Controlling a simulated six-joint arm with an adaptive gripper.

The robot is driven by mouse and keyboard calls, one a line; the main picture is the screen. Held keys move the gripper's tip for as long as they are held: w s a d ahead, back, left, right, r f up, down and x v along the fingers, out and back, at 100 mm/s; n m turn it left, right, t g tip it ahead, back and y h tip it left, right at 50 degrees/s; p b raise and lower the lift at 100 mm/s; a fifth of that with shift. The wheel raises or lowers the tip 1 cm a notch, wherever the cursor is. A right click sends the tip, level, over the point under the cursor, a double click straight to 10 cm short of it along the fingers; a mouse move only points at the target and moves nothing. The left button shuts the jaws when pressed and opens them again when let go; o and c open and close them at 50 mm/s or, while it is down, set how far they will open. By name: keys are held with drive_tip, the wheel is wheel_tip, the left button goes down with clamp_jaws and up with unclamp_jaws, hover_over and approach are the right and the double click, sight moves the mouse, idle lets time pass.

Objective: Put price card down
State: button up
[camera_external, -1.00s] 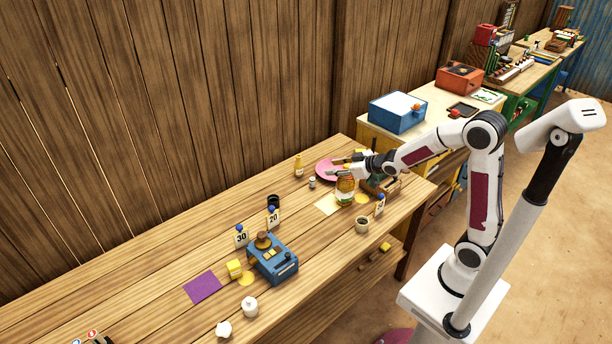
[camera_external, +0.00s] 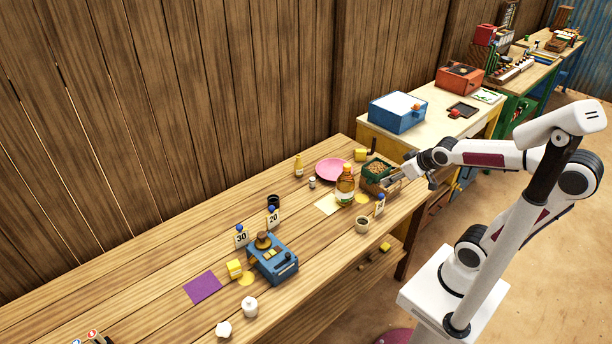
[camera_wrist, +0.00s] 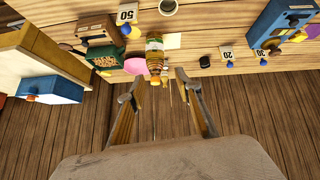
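The price card marked 50 (camera_wrist: 127,13) stands on the table near the front right edge; in the external view the same card (camera_external: 380,206) is topped by a blue ball, right of the amber bottle (camera_external: 345,186). Price cards marked 20 (camera_external: 273,218) and 30 (camera_external: 241,237) stand further left, also with blue balls.
A cup (camera_external: 362,225) stands at the front edge. A blue scale (camera_external: 273,262) and a purple sheet (camera_external: 202,288) are on the left. Bare wood lies between cup and scale.

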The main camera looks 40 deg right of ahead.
drive_tip(key=s+f+m+g, duration=0.1)
drive_tip(key=s+g, duration=0.1)
drive_tip(key=s, duration=1.2)
drive_tip(key=shift+a+f+y, duration=0.15)
drive_tip(key=shift+a+y, duration=0.15)
drive_tip(key=shift+a, duration=0.15)
drive_tip(key=shift+o, duration=0.4)
idle(0.8)
